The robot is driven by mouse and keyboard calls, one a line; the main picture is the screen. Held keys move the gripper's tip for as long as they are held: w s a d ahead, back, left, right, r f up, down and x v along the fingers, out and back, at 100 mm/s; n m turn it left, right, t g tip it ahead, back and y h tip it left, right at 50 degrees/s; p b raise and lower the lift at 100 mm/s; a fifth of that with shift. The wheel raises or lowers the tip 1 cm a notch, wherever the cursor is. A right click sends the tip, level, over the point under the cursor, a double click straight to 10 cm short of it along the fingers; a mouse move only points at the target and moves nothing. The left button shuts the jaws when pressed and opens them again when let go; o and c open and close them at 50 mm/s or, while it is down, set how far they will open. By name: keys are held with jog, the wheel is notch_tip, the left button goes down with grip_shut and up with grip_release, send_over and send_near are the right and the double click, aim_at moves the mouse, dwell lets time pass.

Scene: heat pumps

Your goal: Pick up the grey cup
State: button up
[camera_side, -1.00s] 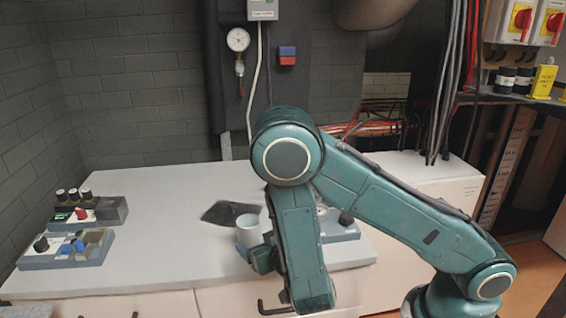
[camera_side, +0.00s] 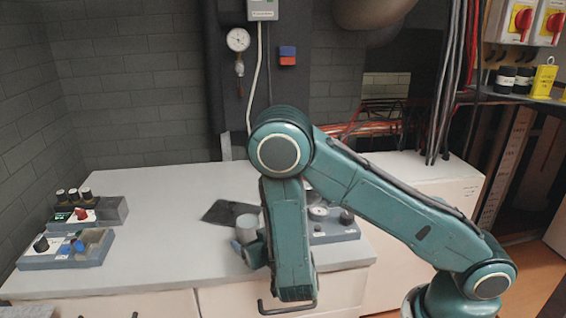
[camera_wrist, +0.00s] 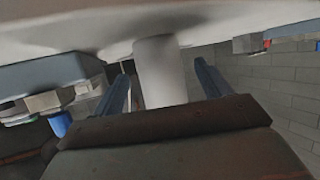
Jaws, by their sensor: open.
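The grey cup (camera_side: 247,227) stands upright on the white bench top in the side view, at the left of my forearm. In the wrist view the cup (camera_wrist: 161,72) shows as a pale cylinder between the two blue fingers of my gripper (camera_wrist: 163,80). The fingers are open, with a gap visible on each side of the cup. In the side view my gripper (camera_side: 243,246) is low at the bench, its fingertips next to the cup. Most of the gripper is hidden behind my arm there.
A dark flat patch (camera_side: 222,212) lies behind the cup. A control box with knobs (camera_side: 335,230) stands to the right. Two more boxes, one with black-capped posts (camera_side: 115,207) and one with blue knobs (camera_side: 60,258), stand at the left. The bench middle (camera_side: 160,240) is clear.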

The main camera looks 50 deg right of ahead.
aim_at(248, 236)
jog(key=shift+x, duration=2.05)
jog(key=c, duration=1.2)
jog(key=shift+r, duration=0.55)
notch_tip(248, 236, up, 19)
dwell(1.1)
dwell(0.9)
